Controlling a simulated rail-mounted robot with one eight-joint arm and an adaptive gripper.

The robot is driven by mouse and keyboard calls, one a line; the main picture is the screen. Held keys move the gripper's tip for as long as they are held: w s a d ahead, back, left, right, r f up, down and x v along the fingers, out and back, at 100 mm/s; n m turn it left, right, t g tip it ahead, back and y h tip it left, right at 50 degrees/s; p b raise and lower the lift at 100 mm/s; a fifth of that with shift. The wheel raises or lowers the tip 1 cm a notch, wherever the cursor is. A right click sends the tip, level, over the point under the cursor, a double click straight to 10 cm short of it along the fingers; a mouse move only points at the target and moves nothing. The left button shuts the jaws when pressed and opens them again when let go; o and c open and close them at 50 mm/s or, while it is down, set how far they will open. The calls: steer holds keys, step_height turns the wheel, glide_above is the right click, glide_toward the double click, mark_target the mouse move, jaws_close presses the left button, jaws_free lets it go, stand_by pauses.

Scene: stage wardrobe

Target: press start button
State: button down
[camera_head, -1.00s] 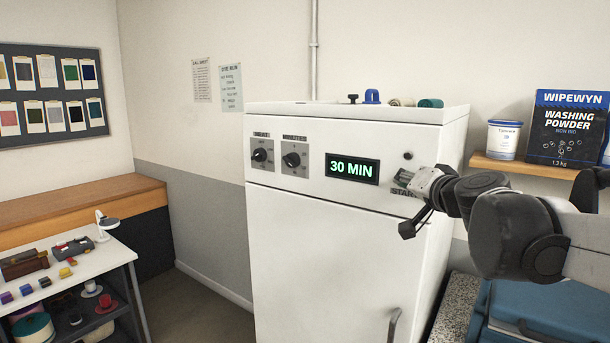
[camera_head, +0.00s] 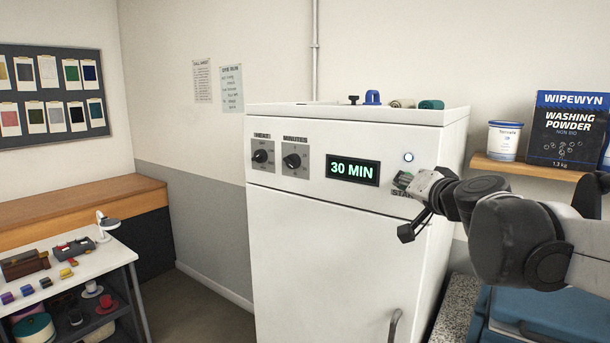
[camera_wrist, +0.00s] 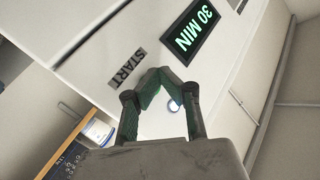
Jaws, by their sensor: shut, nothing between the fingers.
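The white machine (camera_head: 340,255) has a START label (camera_head: 401,192) at the right of its front panel; the label also shows in the wrist view (camera_wrist: 125,70). My gripper (camera_head: 404,181) is shut and empty, with its fingertips at the panel just by the label. The start button itself is hidden behind the fingers, so I cannot tell how far it is pressed. A small round light (camera_head: 408,157) above the label is lit, and it shows between my fingers in the wrist view (camera_wrist: 173,105). The display (camera_head: 352,169) reads 30 MIN.
Two dials, heat (camera_head: 262,156) and minutes (camera_head: 293,161), sit left of the display. Small items, including a blue one (camera_head: 372,97), stand on the machine's top. A shelf (camera_head: 525,170) at right holds a tub (camera_head: 503,140) and a washing powder box (camera_head: 568,128).

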steer(key=shift+s+a, duration=0.1)
steer(key=shift+s, duration=0.05)
steer(key=s+a+p, duration=0.1)
steer(key=s, duration=0.1)
steer(key=s+a, duration=0.2)
steer(key=shift+a+p, duration=0.1)
steer(key=shift+p, duration=0.25)
stand_by(0.3)
steer(key=shift+w, duration=0.1)
steer(key=s+a+f+n+g+y+b, duration=0.1)
steer(key=s+a+f+n+g+b, duration=0.15)
steer(key=s+f, duration=0.5)
steer(key=s+a+f+n+g+b, duration=0.2)
steer(key=s+a+f+g+b, duration=0.15)
steer(key=f, duration=0.65)
steer(key=s+d+f+n+g+h+b, duration=0.1)
steer(key=s+f+b, duration=0.4)
steer(key=s+f, duration=0.7)
step_height(320, 180, down, 3)
steer(key=shift+s+d+f+n+g+h, duration=0.2)
steer(key=shift+d+n+g+h, duration=0.15)
steer(key=shift+d+g+h, duration=0.7)
